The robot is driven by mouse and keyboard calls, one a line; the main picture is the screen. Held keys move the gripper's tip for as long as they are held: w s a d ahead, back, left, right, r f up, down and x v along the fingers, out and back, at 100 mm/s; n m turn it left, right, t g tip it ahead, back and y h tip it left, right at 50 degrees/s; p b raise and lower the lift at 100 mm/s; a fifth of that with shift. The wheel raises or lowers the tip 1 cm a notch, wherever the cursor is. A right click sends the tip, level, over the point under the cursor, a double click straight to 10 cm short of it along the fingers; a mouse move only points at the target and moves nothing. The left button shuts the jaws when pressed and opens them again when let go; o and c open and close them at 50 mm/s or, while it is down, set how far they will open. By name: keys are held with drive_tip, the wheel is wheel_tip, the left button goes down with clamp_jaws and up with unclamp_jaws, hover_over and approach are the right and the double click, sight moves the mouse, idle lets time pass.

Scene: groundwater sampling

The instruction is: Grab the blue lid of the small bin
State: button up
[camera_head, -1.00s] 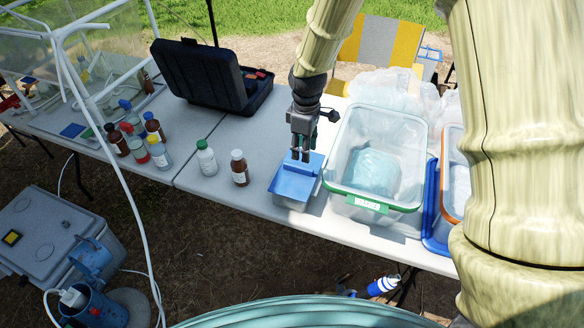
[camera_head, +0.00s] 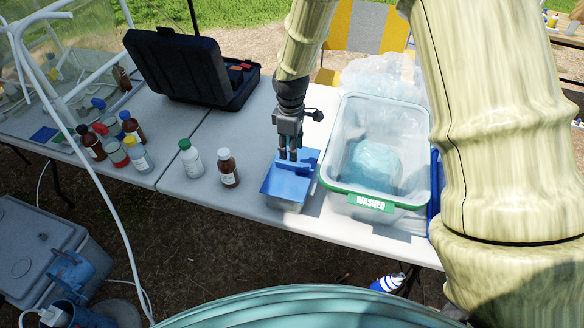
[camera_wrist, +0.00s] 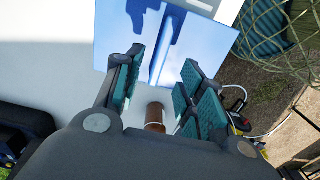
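The small bin (camera_head: 284,203) is a pale box near the table's front edge, closed by a flat blue lid (camera_head: 272,183). The lid also fills the top of the wrist view (camera_wrist: 205,40), with a raised lighter ridge running across its middle. My gripper (camera_head: 293,157) points down over the lid's far part. In the wrist view my gripper (camera_wrist: 164,60) is open, its two teal-padded fingers apart with the ridge showing between them. I cannot tell whether the fingertips touch the lid or reach around the ridge.
A clear tub labelled WASHED (camera_head: 374,204) stands close on the right. A brown bottle (camera_head: 228,168) and a white bottle with a green cap (camera_head: 191,159) stand to the left. An open black case (camera_head: 190,70) is behind left. Bare tabletop lies between case and bin.

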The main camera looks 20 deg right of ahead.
sight(292, 164)
drive_tip(key=shift+f, duration=0.75)
drive_tip(key=shift+f+p, duration=0.35)
drive_tip(key=shift+s+d+f+p, duration=0.1)
drive_tip(key=shift+f+p, duration=0.95)
drive_tip(key=shift+f, duration=1.4)
clamp_jaws()
